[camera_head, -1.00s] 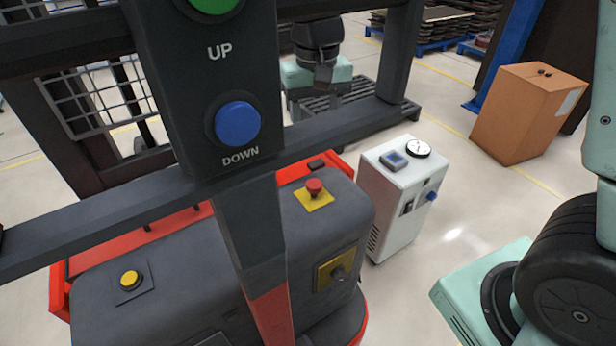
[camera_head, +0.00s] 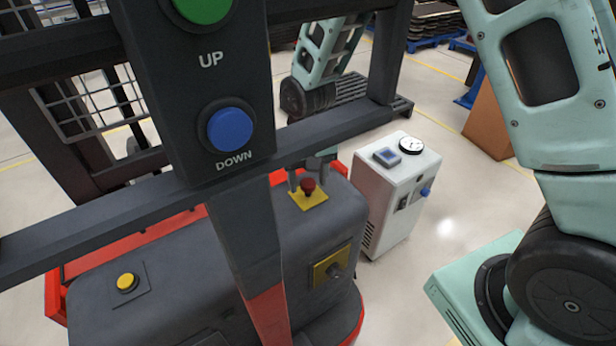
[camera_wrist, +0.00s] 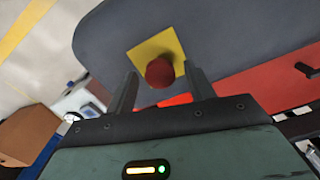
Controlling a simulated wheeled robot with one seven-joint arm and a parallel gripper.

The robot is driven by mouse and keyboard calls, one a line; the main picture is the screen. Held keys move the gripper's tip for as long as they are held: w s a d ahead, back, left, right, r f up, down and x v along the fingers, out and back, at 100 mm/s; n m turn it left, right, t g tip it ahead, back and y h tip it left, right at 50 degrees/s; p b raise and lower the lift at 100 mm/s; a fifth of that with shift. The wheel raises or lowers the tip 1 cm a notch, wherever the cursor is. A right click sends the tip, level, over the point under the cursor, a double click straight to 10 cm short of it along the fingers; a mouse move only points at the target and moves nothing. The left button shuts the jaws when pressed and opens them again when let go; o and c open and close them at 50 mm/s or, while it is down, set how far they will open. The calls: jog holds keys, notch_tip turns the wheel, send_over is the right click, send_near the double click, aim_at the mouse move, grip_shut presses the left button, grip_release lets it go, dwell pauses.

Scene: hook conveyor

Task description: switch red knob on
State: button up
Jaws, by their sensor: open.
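The red knob (camera_head: 308,187) is a round mushroom-shaped button on a yellow square plate (camera_head: 297,201), on top of the dark grey machine body. My gripper (camera_head: 305,179) comes from behind, with its fingers close to the knob. In the wrist view the red knob (camera_wrist: 160,73) shows between the two open fingers of my gripper (camera_wrist: 161,70), with a gap on each side. The yellow plate (camera_wrist: 152,46) lies beyond it. I cannot tell whether the knob is pressed or whether the fingertips reach its depth.
A dark column with a green UP button (camera_head: 203,8) and a blue DOWN button (camera_head: 231,130) stands in front. A dark rail (camera_head: 340,125) crosses near my gripper. The machine also has a yellow button (camera_head: 127,282) and a key switch (camera_head: 333,267). A white box (camera_head: 395,195) stands to the right.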

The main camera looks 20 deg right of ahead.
aim_at(308, 183)
grip_shut()
jog(key=shift+r+p, duration=0.95)
jog(key=shift+r, duration=0.3)
jog(key=shift+w, duration=0.1)
grip_release()
notch_tip(308, 183, up, 17)
jog(key=b, duration=0.1)
jog(key=shift+r, duration=0.2)
